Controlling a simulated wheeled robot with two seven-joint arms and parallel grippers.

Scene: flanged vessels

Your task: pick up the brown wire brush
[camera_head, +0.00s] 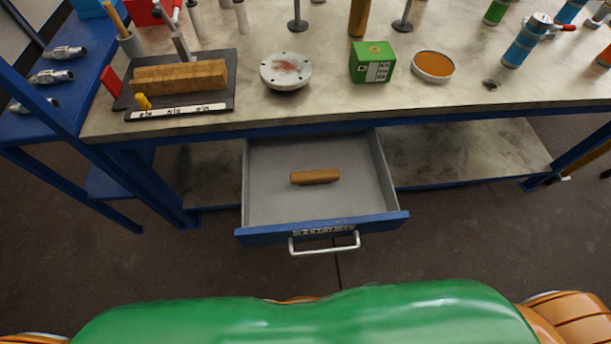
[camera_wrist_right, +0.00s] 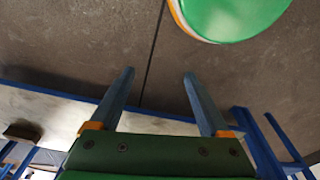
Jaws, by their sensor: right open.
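A small brown block-shaped item (camera_head: 315,176), which looks like the brown wire brush, lies flat in the open drawer (camera_head: 275,205) below the bench top; its bristles cannot be made out. My right gripper (camera_wrist_right: 158,76) is open in the right wrist view, with nothing between its fingers and floor behind them. A dark brown piece (camera_wrist_right: 22,131) at the left edge of that view is too unclear to name. Neither gripper shows in the head view.
The bench top (camera_head: 330,88) holds a larger wooden block (camera_head: 180,77) on a dark mat (camera_head: 228,88), a round flange (camera_head: 286,71), a green box (camera_head: 372,62) and a rust-coloured dish (camera_head: 433,66). The drawer has a metal handle (camera_head: 325,246). The drawer floor around the brown item is clear.

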